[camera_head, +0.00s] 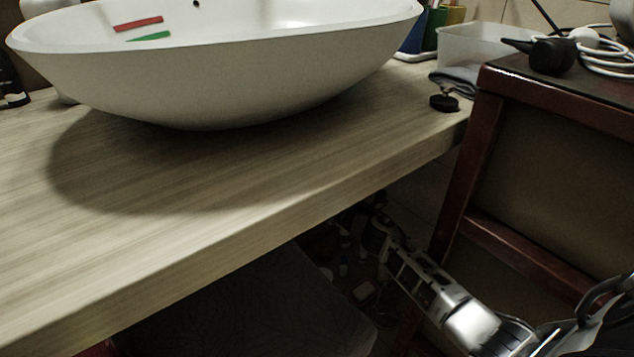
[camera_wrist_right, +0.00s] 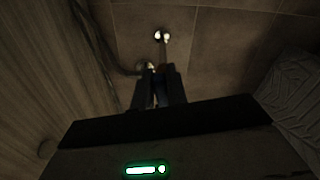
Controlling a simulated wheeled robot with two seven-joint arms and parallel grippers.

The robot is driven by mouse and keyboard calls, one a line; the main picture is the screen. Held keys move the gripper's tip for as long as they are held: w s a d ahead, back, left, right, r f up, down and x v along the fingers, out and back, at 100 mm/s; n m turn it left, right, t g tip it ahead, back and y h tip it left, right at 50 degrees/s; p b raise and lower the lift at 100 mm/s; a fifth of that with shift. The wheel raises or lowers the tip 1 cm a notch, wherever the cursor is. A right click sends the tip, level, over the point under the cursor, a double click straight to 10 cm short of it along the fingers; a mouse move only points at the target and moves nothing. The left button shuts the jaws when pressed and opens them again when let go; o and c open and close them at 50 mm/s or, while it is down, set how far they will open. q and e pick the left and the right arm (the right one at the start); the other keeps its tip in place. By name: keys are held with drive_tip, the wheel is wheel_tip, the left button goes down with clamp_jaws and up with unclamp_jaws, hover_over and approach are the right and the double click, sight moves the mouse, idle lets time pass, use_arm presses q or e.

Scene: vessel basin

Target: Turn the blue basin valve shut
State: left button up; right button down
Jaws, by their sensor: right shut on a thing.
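My right gripper (camera_wrist_right: 159,74) reaches in under the counter and points at the tiled wall in the wrist view. Its two dark fingers are close together, shut on the blue basin valve (camera_wrist_right: 161,91). Only a dim bluish patch of the valve shows between the fingers; its turn angle cannot be told. Chrome fittings (camera_wrist_right: 162,36) shine on the wall just beyond the fingertips. In the head view my right arm comes in from the lower right, and the gripper (camera_head: 374,222) is in shadow below the counter's edge. My left gripper is in neither view.
The wooden counter (camera_head: 230,215) carries a white vessel basin (camera_head: 220,80) and a black stopper (camera_head: 444,101). A dark red wooden stand (camera_head: 490,110) with a black dryer-like tool (camera_head: 548,55) is to the right of my arm. A hose (camera_wrist_right: 105,50) runs left of the fingers.

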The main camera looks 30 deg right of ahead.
drive_tip(key=shift+f+m, duration=0.2)
drive_tip(key=shift+m, duration=0.7)
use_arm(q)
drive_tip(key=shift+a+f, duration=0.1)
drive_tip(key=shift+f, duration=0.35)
use_arm(e)
drive_tip(key=shift+f+m, duration=0.15)
drive_tip(key=shift+m, duration=0.45)
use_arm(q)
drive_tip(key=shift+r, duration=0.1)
use_arm(e)
drive_tip(key=c, duration=1.4)
unclamp_jaws()
use_arm(q)
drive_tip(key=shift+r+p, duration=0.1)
drive_tip(key=shift+p, duration=0.2)
